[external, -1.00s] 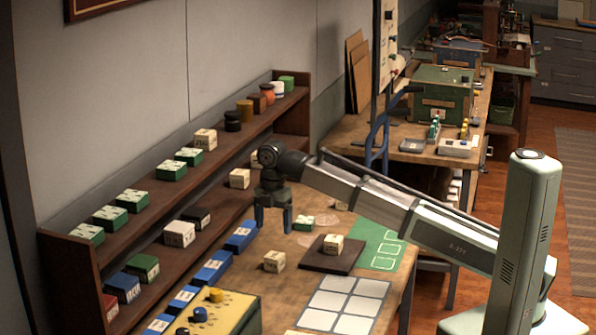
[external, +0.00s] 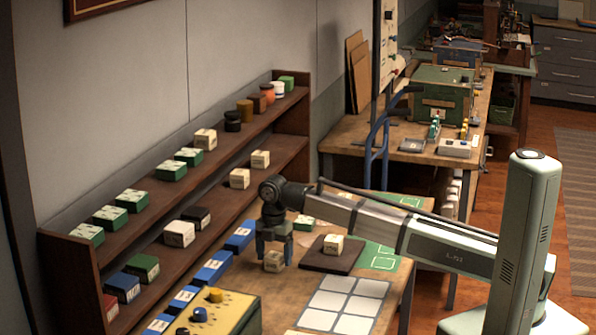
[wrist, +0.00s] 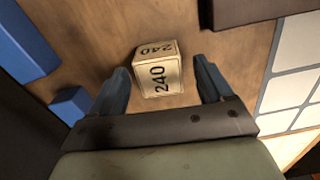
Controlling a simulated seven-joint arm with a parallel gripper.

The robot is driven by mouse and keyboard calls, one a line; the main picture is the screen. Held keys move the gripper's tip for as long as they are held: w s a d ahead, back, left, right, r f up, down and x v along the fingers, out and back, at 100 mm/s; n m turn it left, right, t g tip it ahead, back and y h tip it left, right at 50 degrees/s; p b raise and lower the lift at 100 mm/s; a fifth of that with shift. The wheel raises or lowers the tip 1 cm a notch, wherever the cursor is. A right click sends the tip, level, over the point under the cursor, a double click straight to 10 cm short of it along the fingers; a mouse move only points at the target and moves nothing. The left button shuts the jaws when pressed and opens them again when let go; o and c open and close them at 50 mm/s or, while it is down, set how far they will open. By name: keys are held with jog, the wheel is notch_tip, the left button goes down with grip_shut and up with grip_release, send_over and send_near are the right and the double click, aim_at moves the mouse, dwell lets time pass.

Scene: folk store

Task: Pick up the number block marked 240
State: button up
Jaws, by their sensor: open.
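The number block marked 240 (wrist: 160,77) is a cream cube with dark digits, resting on the wooden table. In the wrist view it sits between my open fingers, a little beyond the fingertips, and 240 reads on two of its faces. In the external view the block (external: 274,262) shows below and between the fingers. My gripper (external: 274,255) points down over it with its jaws apart. In the wrist view my gripper (wrist: 162,75) has its two fingers on either side of the block, with visible gaps.
A dark board (external: 318,258) with another cream block (external: 333,244) on it lies to the right. Blue boxes (external: 240,236) line the shelf side at left. A white grid (external: 345,304) lies in front on the table. A yellow panel (external: 212,312) stands at front left.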

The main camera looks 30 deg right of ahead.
jog(key=shift+f, duration=0.55)
jog(key=c, duration=1)
